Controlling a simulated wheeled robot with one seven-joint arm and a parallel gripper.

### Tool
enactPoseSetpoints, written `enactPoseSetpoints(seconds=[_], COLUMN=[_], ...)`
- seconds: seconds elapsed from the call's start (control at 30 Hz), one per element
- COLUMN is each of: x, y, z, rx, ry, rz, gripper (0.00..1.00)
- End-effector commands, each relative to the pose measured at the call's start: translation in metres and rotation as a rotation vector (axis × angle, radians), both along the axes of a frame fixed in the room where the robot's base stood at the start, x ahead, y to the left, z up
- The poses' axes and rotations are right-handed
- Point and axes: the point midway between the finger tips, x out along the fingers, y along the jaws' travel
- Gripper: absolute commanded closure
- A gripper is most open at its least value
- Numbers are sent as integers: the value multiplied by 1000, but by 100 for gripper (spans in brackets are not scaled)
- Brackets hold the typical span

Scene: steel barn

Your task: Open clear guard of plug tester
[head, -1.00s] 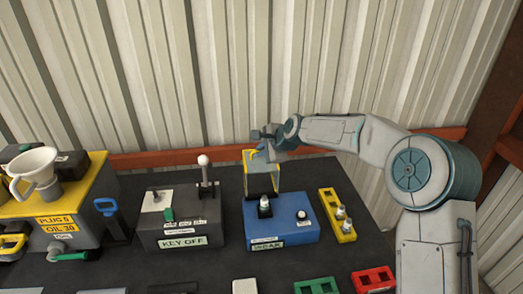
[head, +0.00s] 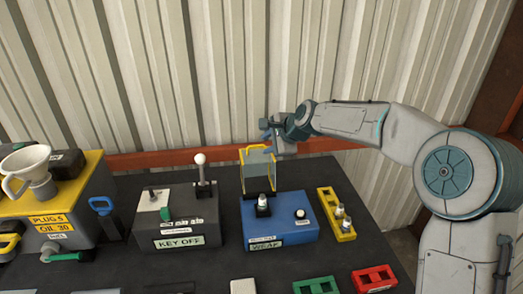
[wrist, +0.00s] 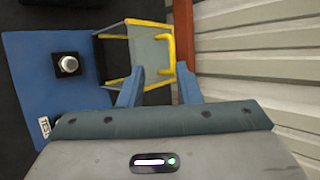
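The plug tester (head: 282,214) is a blue box on the dark bench, with a dark socket holding a light plug (head: 262,203) and a white button (head: 301,213). Its clear guard (head: 257,168), edged in yellow, stands raised at the tester's back edge, off the plug. My gripper (head: 268,137) is above and behind the guard's top. In the wrist view, its two blue fingers (wrist: 158,86) are apart.
A grey KEY OFF box (head: 180,220) with a lever stands left of the tester. A yellow rack (head: 335,213) with plugs is at its right. Green (head: 316,286) and red (head: 374,279) trays lie in front. The corrugated wall (head: 300,70) is close behind my gripper.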

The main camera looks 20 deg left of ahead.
Motion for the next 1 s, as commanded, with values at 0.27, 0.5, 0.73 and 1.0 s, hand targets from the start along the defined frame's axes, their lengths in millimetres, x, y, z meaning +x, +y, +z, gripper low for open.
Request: enactPoseSetpoints(seconds=[0.27,0.5,0.73,1.0], x=[-16,-25,-26,-28], y=[-35,-50,-53,-59], z=[35,54,58,57], rx=[2,1,2,-20], ry=[-4,-1,-1,-16], rz=[0,2,3,11], gripper=[69,69,69,100])
